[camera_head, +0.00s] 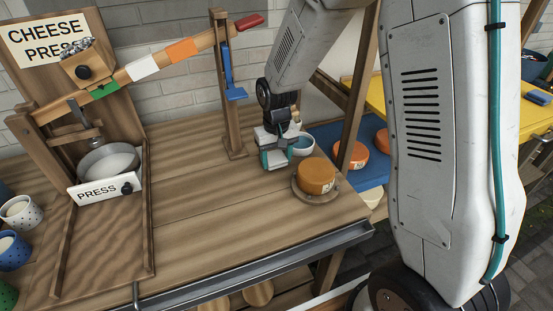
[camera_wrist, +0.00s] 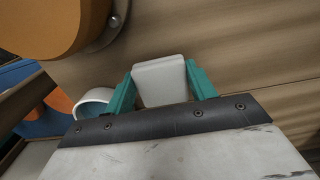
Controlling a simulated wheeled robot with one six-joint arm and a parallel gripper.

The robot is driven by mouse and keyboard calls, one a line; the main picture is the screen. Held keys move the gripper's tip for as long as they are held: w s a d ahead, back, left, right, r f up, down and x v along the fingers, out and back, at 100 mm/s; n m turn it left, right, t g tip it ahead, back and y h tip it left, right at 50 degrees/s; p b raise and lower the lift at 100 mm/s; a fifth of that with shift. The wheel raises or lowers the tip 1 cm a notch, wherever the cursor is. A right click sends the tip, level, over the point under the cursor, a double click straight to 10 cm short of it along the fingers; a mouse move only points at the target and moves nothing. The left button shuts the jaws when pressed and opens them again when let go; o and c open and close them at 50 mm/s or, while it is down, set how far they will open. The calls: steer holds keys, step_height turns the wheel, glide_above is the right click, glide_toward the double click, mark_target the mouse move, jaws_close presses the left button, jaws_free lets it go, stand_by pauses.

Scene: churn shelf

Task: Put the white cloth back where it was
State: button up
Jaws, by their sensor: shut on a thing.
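My gripper (camera_wrist: 160,88) is shut on the white cloth (camera_wrist: 160,79), which shows as a pale folded block between the two teal fingers in the wrist view. In the head view my gripper (camera_head: 276,160) points down over the back right part of the wooden table, just left of the orange cheese wheel. The cloth is hard to tell from the gripper there. Whether the cloth touches the table top is unclear.
The orange cheese wheel (camera_head: 317,174) sits on a round plate near the table's right edge. A pale bowl (camera_head: 302,147) stands close behind my gripper. A wooden post (camera_head: 232,120) and the cheese press (camera_head: 108,158) stand to the left. The table's middle is clear.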

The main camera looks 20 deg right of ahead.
mark_target(277, 159)
steer(key=shift+f, duration=0.35)
steer(key=shift+f, duration=0.15)
steer(key=o, duration=1)
steer(key=shift+c, duration=0.2)
step_height(277, 159, up, 12)
steer(key=shift+r, duration=0.25)
steer(key=s+d+r, duration=0.2)
steer(key=s+r, duration=0.7)
steer(key=s, duration=0.3)
steer(key=s+d+r+t, duration=0.1)
steer(key=s, duration=1.6)
steer(key=shift+d+r, duration=0.2)
